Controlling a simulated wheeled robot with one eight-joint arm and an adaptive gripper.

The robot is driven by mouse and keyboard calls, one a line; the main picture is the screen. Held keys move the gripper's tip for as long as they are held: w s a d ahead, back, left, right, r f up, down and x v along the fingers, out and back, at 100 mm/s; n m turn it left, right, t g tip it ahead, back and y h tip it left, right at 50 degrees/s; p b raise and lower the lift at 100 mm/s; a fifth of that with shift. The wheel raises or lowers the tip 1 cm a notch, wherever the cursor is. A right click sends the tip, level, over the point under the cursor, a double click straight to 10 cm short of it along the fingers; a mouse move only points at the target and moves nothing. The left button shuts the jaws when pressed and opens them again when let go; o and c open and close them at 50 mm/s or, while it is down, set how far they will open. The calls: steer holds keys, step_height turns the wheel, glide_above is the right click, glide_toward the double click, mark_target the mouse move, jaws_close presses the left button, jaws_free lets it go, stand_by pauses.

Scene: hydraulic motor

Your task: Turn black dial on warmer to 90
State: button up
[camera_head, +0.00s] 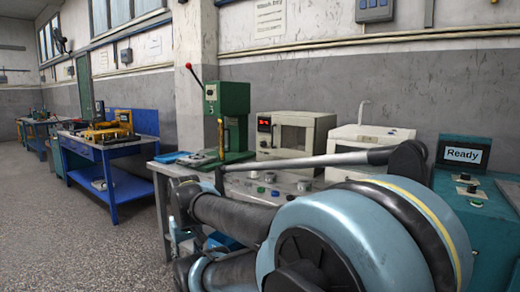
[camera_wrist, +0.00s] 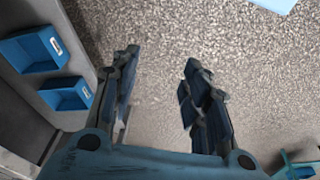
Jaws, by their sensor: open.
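No label in view names the warmer. A cream oven-like box (camera_head: 291,136) with a small red display stands on the bench against the wall. A teal machine (camera_head: 480,215) at the right has a screen reading "Ready" and small dark knobs (camera_head: 465,182) below it. I cannot tell which of these is the warmer, and no dial numbers can be read. My gripper (camera_wrist: 161,58) is open and empty in the wrist view, its two fingers apart over speckled floor. No dial shows between them. My arm covers much of the front bench in the head view.
A green press (camera_head: 233,115) with a red-knobbed lever and a white machine (camera_head: 368,142) stand on the bench. A blue table (camera_head: 112,150) is at the left. Blue bins (camera_wrist: 36,50) are left of my gripper. The floor (camera_head: 65,235) at the left is open.

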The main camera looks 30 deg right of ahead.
mark_target(262, 145)
steer(key=w+d+r+n+t+h, duration=0.1)
steer(key=w+d+r+n+h, duration=0.5)
steer(key=w+d, duration=0.6)
steer(key=w+d+r+n+t+h, duration=0.3)
steer(key=w+d+r, duration=0.4)
steer(key=w+d, duration=0.55)
steer(key=w+d+r+n+h, duration=0.5)
steer(key=w+d+r, duration=0.2)
steer(key=w+d, duration=0.5)
steer(key=w+d+n, duration=0.2)
steer(key=w+d, duration=0.4)
steer(key=d, duration=0.2)
steer(key=w+d+n+t+h, duration=0.1)
steer(key=w+d+n, duration=0.1)
steer(key=w+d, duration=0.3)
steer(key=w+d+n+h, duration=0.1)
steer(key=w+d+n, duration=0.2)
steer(key=w+d, duration=0.3)
steer(key=shift+w+d+f+t, duration=0.1)
steer(key=shift+d+f, duration=0.05)
steer(key=shift+d, duration=0.6)
steer(key=shift+w+d+f+t, duration=0.1)
steer(key=shift+w+d, duration=0.05)
steer(key=shift+d, duration=0.65)
steer(key=shift+w+d+f+t, duration=0.1)
steer(key=shift+d+f, duration=0.05)
steer(key=shift+d, duration=0.6)
steer(key=c, duration=1.1)
steer(key=shift+a, duration=0.15)
